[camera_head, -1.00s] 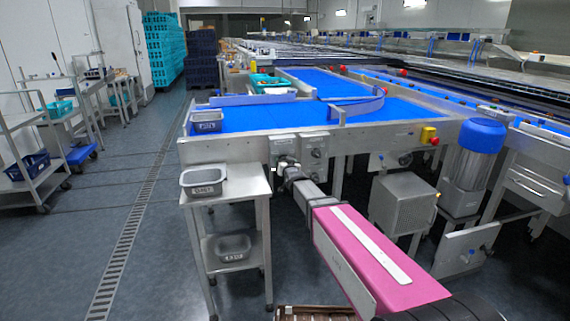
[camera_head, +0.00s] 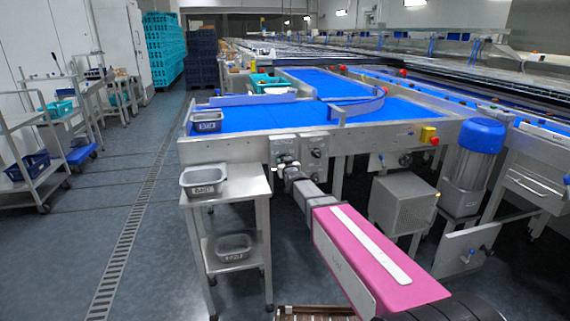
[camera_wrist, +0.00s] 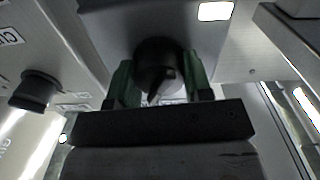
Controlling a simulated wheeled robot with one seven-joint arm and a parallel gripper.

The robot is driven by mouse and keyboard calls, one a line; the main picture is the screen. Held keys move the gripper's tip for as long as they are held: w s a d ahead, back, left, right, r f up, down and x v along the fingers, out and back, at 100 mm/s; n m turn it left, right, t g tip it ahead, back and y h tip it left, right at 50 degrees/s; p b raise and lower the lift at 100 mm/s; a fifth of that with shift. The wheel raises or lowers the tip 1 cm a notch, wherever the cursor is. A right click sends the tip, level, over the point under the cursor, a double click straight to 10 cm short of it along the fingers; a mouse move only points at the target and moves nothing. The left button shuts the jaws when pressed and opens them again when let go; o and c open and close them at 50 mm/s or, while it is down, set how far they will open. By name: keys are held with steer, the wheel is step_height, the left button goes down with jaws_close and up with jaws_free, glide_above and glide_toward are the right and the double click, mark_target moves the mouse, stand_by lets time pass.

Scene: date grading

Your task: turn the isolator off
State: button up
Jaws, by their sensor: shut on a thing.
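The isolator's round black knob (camera_wrist: 158,62) sits on a grey box in the wrist view. The green fingers of my gripper (camera_wrist: 160,85) stand on either side of it and are shut on it. Part of the knob's face and its pointer are in shadow, so its exact setting is hard to read. In the head view, my gripper (camera_head: 284,164) is at the left part of the grey control panel (camera_head: 284,145) on the conveyor's front end. The gripper largely hides the knob there.
Another black knob (camera_wrist: 36,90) is at the left of the wrist view. A small steel table (camera_head: 250,185) with a grey tub (camera_head: 203,181) stands left of my arm. A grey cabinet (camera_head: 402,205) and a blue-capped motor (camera_head: 480,150) stand to the right. The aisle at left is open.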

steer(key=n, duration=1.1)
steer(key=shift+n, duration=1.7)
steer(key=shift+f+n, duration=0.1)
steer(key=shift+n, duration=0.2)
steer(key=o, duration=0.9)
steer(key=shift+s, duration=0.15)
steer(key=v, duration=1)
steer(key=shift+s, duration=0.3)
